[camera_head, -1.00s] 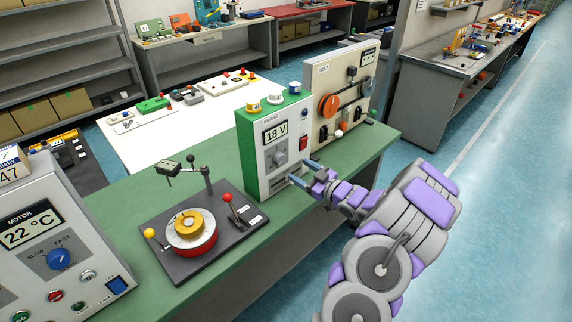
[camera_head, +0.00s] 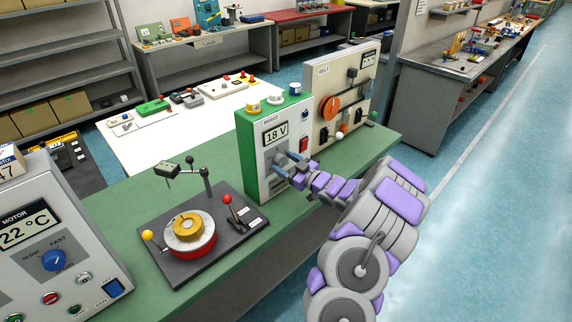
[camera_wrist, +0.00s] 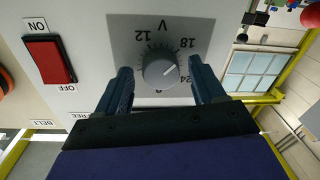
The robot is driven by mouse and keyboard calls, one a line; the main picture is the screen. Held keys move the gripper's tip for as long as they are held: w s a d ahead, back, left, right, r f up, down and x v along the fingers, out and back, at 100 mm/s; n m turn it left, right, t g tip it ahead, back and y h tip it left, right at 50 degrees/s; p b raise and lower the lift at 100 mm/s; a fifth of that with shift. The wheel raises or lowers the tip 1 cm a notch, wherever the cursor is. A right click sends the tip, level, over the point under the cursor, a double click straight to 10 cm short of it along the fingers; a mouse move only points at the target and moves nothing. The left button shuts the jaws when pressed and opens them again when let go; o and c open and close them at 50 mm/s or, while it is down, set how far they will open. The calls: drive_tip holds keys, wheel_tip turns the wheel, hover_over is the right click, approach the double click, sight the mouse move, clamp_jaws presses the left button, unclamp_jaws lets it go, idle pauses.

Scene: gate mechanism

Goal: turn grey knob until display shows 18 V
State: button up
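The grey knob (camera_wrist: 160,71) sits on a dark scale plate on the front of the white and green device (camera_head: 262,178). Its white mark points between the 18 and 24 labels in the wrist view. In the head view the fingers partly hide the knob.
A red ON/OFF switch (camera_wrist: 49,60) is beside the knob. A belt panel (camera_head: 348,92) stands behind the device. A dark base with a red and yellow dial (camera_head: 190,232) and levers is in front on the green bench (camera_head: 128,212). The motor box (camera_head: 60,240) is at left.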

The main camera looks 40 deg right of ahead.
drive_tip(key=c, duration=1)
drive_tip(key=shift+r+m+p, duration=0.1)
drive_tip(key=shift+m+p, duration=0.2)
drive_tip(key=shift+p, duration=0.7)
drive_tip(key=o, duration=1.1)
drive_tip(key=s+d+p, duration=0.1)
drive_tip(key=s, duration=1)
drive_tip(key=s+d+p, duration=0.1)
drive_tip(key=s, duration=0.5)
drive_tip(key=shift+s+d+f+p, duration=0.1)
drive_tip(key=shift+d+f+p, duration=0.1)
drive_tip(key=shift+d+p, duration=0.15)
